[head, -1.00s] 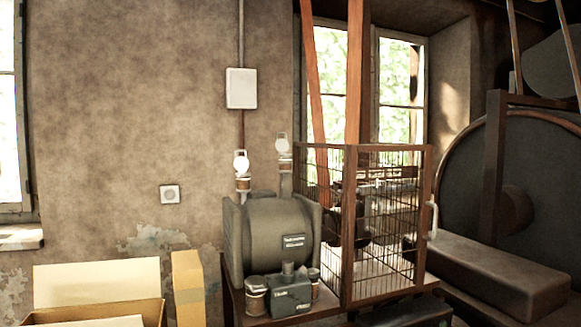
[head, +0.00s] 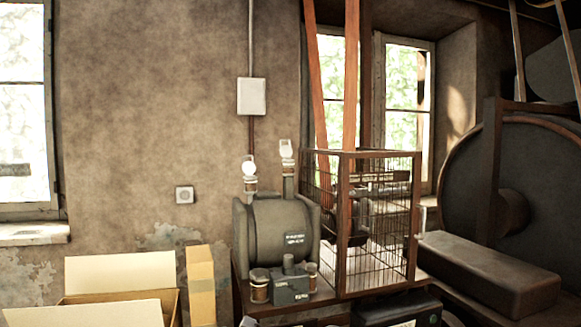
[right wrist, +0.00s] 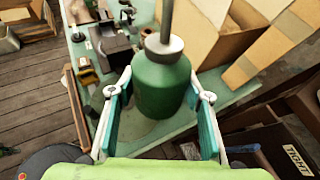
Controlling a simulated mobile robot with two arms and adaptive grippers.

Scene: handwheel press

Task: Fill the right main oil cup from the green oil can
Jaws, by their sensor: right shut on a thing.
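The green oil can (right wrist: 162,82) with its grey collar and thin upright spout is between the fingers of my right gripper (right wrist: 160,77) in the right wrist view. The gripper is shut on the can's body. A pale green tabletop (right wrist: 145,133) shows below the can; I cannot tell whether the can touches it. In the head view, two light-topped fittings (head: 249,168) stand above a grey motor-like drum (head: 278,232). I cannot make out which thing is the right main oil cup. My left gripper is not in view.
A wire cage (head: 380,225) stands beside the drum, with a large dark wheel (head: 515,190) at the right. Open cardboard boxes (head: 120,270) are at lower left. In the wrist view, a cardboard box (right wrist: 235,30) is close right of the can, and tools (right wrist: 112,38) lie left.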

